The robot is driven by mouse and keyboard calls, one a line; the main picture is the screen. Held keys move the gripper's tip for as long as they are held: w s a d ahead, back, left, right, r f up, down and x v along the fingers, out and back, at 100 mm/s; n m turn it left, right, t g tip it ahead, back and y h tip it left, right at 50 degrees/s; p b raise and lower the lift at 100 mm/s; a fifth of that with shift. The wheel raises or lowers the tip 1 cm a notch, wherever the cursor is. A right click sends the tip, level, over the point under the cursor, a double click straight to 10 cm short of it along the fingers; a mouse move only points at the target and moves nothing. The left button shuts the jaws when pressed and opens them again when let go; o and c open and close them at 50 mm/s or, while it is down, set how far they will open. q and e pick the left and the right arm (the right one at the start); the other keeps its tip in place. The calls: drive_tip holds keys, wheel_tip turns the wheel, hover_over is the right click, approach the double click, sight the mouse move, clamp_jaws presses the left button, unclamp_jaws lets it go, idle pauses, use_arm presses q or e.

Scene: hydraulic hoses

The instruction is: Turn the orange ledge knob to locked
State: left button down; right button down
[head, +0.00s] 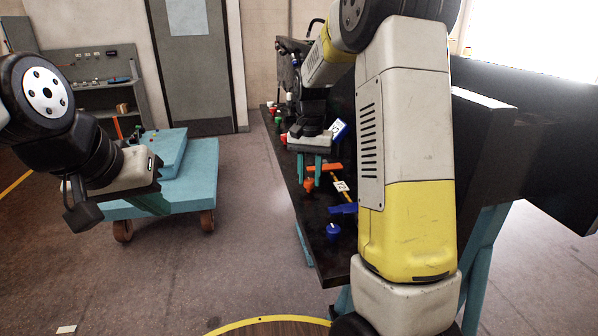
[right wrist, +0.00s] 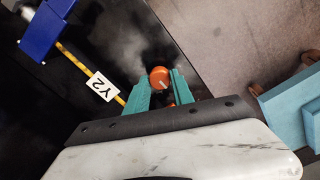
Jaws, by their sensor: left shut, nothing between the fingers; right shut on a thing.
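The orange ledge knob (head: 308,185) sits on the black ledge (head: 312,230), below the tips of my right gripper (head: 313,178). In the right wrist view the round orange knob (right wrist: 159,77), with a pale line on its face, lies between the teal fingertips of my right gripper (right wrist: 159,74). The right gripper is shut on it. Whether the line points at a locked mark cannot be told. My left gripper (head: 152,203) is shut and empty at the left, in front of the blue cart.
A tag reading Y2 (right wrist: 101,88) hangs on a yellow hose beside the knob. A blue knob (head: 333,228) and a blue part (head: 343,208) are nearer on the ledge. A blue cart (head: 205,170) stands at left; floor between is clear.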

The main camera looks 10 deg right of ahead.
sight(309, 180)
drive_tip(key=shift+r, duration=0.1)
idle(0.3)
drive_tip(key=c, duration=1.1)
unclamp_jaws()
wheel_tip(309, 180, up, 7)
drive_tip(key=shift+f, duration=0.15)
drive_tip(key=shift+r, duration=0.5)
